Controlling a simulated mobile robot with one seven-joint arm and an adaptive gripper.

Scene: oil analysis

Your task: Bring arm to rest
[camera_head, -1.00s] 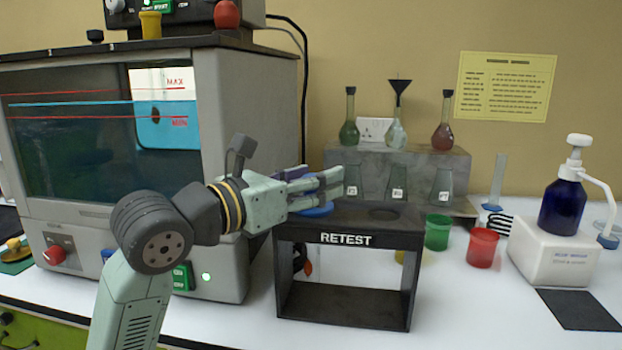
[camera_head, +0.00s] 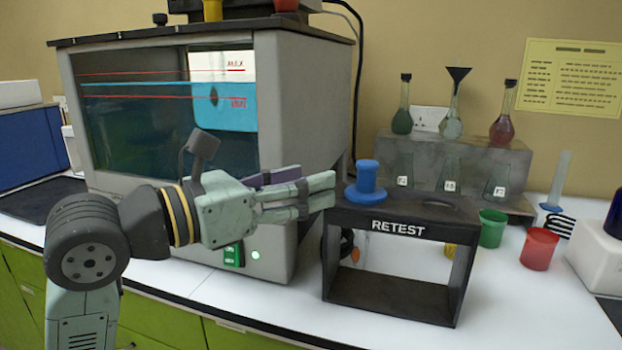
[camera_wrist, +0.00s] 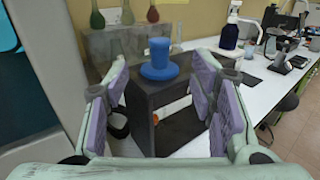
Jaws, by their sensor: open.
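My gripper (camera_head: 318,190) is open and empty. In the head view it points right, in front of the grey machine and just left of a blue flanged piece. That blue piece (camera_head: 366,184) stands upright on top of the black RETEST stand (camera_head: 442,211), at its left side. In the wrist view the blue piece (camera_wrist: 160,60) shows ahead, beyond and between the spread purple-padded fingers (camera_wrist: 162,112), apart from them.
The grey machine (camera_head: 290,110) with a dark window stands behind my arm. Flasks stand on a grey block (camera_head: 455,150) behind the stand. Green (camera_head: 492,228) and red (camera_head: 539,248) cups are right of it. White bench is clear in front of the stand.

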